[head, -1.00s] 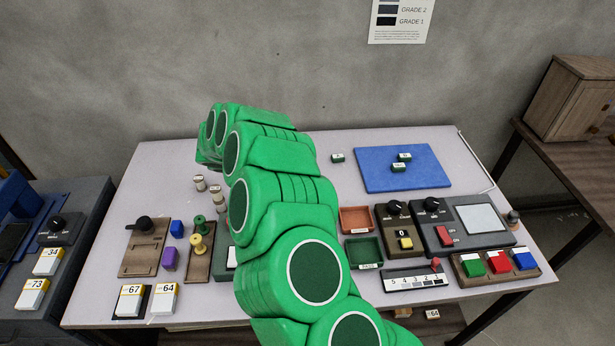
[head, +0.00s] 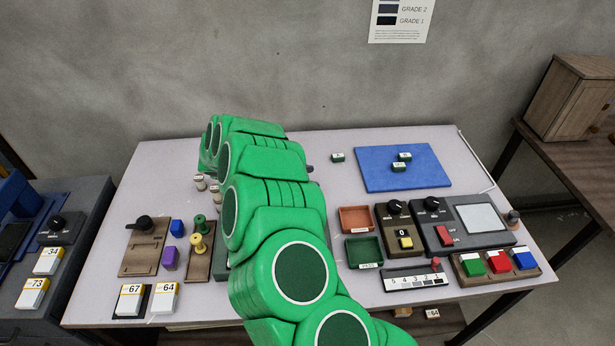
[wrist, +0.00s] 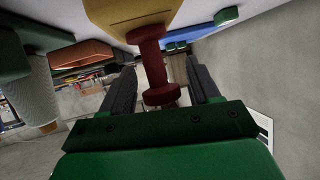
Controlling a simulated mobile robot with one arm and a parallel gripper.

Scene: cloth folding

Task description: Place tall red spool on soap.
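In the wrist view, a tall red spool (wrist: 152,58) is between the two fingers of my gripper (wrist: 162,72). The fingers stand apart, with visible gaps on both sides of the spool. One end of the spool meets a pale yellow block (wrist: 118,12), which looks like the soap; its other end points back toward my palm. I cannot tell exactly how the spool rests on the block. In the head view, my green arm hides the gripper, the red spool and the yellow block.
In the wrist view, a pale cylinder (wrist: 38,95) is close at left. In the head view, pale small spools (head: 199,182) stand left of my arm. Yellow (head: 197,243) and green (head: 200,224) spools stand on a wooden board. The blue mat (head: 375,181) carries small green blocks. Table space behind the trays is clear.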

